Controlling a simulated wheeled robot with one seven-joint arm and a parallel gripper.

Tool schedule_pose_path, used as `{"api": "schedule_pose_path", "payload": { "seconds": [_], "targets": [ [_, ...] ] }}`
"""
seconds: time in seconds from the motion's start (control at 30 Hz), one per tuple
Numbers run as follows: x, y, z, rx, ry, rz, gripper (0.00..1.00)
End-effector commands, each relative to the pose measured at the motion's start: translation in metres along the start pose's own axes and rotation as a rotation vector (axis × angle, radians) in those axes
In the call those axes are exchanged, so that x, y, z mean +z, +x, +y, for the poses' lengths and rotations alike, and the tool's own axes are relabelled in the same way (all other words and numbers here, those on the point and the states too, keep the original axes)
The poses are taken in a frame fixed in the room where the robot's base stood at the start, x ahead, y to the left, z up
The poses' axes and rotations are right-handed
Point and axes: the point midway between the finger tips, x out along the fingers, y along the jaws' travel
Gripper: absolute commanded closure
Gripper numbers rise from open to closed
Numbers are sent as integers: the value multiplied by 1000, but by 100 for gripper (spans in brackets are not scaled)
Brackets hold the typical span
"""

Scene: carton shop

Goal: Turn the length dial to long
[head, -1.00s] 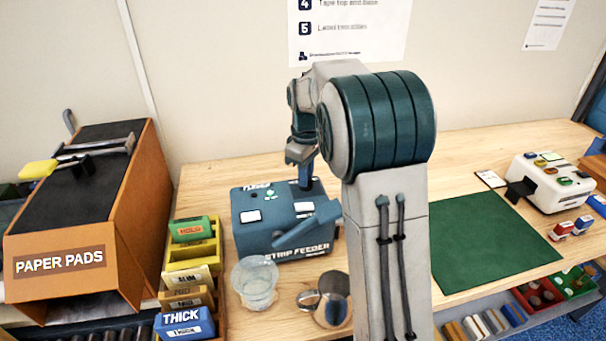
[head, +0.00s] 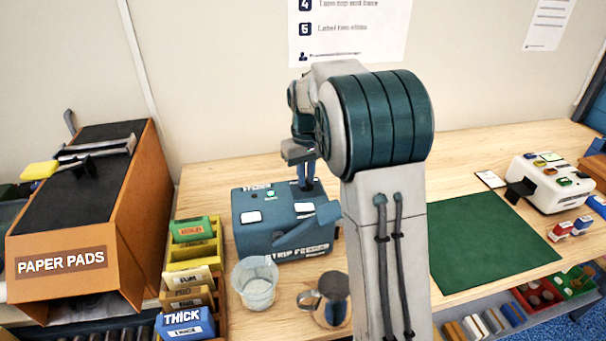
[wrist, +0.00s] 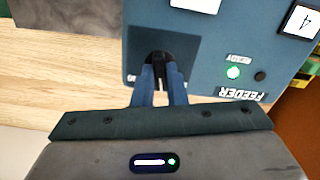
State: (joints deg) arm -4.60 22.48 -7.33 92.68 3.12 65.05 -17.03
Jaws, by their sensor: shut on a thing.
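The blue strip feeder (head: 264,234) stands on the wooden bench left of centre, with white keys and a lit green ready light on its top. My gripper (head: 305,183) points down at the back right of the feeder's top. In the wrist view my gripper (wrist: 159,82) has its blue fingers shut on a small black dial (wrist: 158,58) set in a darker blue patch on the feeder (wrist: 215,45). The fingers cover part of the dial, and its pointer and setting marks cannot be read.
A clear cup (head: 256,284) and a metal jug (head: 326,300) stand in front of the feeder. Card holders (head: 192,252) and the orange paper pads bin (head: 60,262) are at left. A green mat (head: 490,242) lies bare at right.

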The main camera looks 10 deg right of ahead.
Motion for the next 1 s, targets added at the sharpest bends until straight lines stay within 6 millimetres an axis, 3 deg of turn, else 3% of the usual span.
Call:
{"api": "schedule_pose_path", "payload": {
  "seconds": [1.0],
  "targets": [
    [0, -1, -1, 1, 893, -1, 100]
  ]
}}
